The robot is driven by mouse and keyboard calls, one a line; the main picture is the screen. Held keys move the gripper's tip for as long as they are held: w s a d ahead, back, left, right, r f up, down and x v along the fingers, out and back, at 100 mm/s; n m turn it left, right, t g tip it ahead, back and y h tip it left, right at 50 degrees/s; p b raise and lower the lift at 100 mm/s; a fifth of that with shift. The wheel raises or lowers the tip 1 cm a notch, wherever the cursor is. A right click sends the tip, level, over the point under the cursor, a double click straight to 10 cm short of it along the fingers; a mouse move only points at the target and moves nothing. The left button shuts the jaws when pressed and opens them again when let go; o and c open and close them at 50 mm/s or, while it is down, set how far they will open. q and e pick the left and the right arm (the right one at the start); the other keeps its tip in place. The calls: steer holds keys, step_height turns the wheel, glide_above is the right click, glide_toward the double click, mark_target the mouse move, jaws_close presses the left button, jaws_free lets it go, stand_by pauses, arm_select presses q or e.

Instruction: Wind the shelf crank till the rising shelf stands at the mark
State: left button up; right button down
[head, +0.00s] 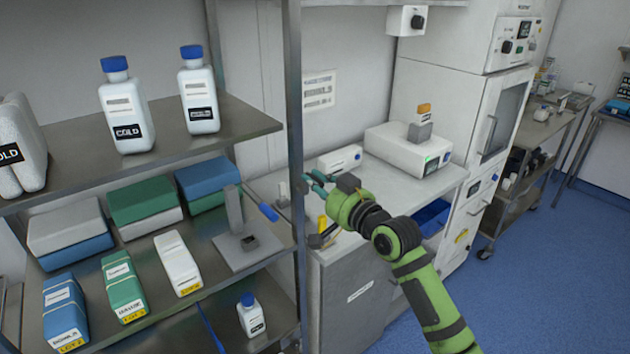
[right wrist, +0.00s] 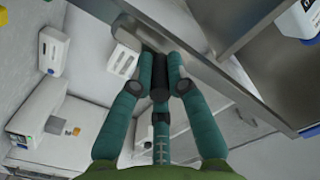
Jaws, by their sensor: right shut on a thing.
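My right gripper (head: 314,186) is at the front post (head: 296,120) of the metal shelf rack. In the right wrist view its teal fingers close around a short black cylindrical grip (right wrist: 159,82) beside the post, which looks like the crank's handle. The rest of the crank is hidden by the fingers and post. An upper shelf (head: 240,121) carries white bottles with blue caps. I cannot tell which shelf is the rising one, and I cannot make out the mark. My left gripper is not in view.
Right of the rack, a counter holds a white instrument (head: 408,150) and a white box (head: 340,160).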

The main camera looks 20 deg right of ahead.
steer(key=shift+w+d+f+m+p, duration=0.3)
steer(key=shift+d+m+p, duration=0.35)
steer(key=shift+m, duration=1.35)
steer(key=shift+w+d+f+m+p, duration=0.15)
steer(key=shift+d+f+m+p, duration=0.35)
steer(key=shift+m, duration=1.5)
steer(key=shift+w+d+f+m+p, duration=0.25)
steer(key=shift+d+m+p, duration=0.5)
steer(key=shift+m, duration=1.25)
steer(key=shift+f+m, duration=0.3)
steer(key=shift+f, duration=0.15)
steer(key=shift+f+m, duration=0.45)
steer(key=shift+m, duration=0.25)
steer(key=c, duration=1.2)
jaws_free()
steer(key=shift+d, duration=0.1)
steer(key=shift+d+r, duration=0.1)
